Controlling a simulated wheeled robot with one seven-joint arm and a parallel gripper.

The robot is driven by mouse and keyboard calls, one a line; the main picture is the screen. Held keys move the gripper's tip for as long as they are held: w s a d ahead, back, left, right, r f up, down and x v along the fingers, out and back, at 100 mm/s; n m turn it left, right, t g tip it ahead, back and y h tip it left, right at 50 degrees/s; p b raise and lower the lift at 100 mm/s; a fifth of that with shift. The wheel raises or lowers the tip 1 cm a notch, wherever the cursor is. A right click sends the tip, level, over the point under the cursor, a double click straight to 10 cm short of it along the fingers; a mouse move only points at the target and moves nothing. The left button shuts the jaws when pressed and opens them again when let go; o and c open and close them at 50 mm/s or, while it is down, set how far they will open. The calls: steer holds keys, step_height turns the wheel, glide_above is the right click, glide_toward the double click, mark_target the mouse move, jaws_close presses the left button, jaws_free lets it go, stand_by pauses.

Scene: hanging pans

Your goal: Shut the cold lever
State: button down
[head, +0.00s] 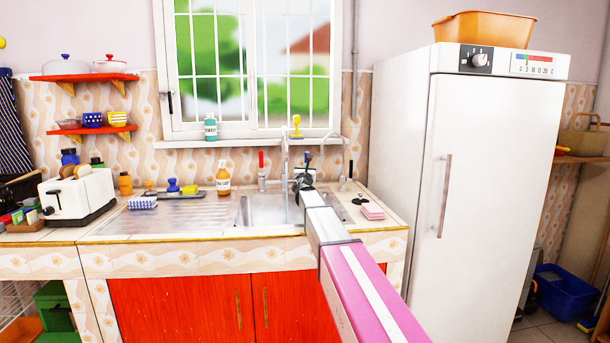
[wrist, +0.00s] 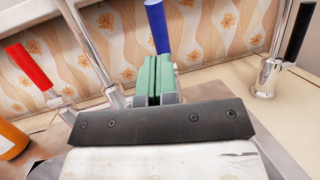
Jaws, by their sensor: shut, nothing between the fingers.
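The cold lever has a blue handle; it shows in the wrist view (wrist: 157,27) just beyond my fingertips, standing nearly upright with a slight lean. Its base is hidden behind my fingers. In the head view the blue handle (head: 308,157) shows just above my gripper (head: 303,176), over the back of the sink. In the wrist view my gripper's green fingers (wrist: 153,82) are together with nothing between them. They overlap the lever's lower part in the picture; I cannot tell whether they touch it. A red-handled lever (wrist: 28,66) leans left; it is also in the head view (head: 261,160).
A tap pipe (wrist: 92,50) rises left of my fingers. A black-handled tap (wrist: 290,45) stands at the right. An orange bottle (head: 223,179) stands left of the sink (head: 262,212), and a pink sponge (head: 373,211) lies right of it. The tiled wall is close behind.

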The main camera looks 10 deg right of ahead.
steer(key=x, duration=0.5)
steer(key=shift+w+r, duration=0.15)
steer(key=shift+w, duration=0.2)
steer(key=shift+w+r, duration=0.35)
steer(key=shift+w, duration=0.3)
steer(key=shift+w+r, duration=0.4)
steer(key=shift+w, duration=0.25)
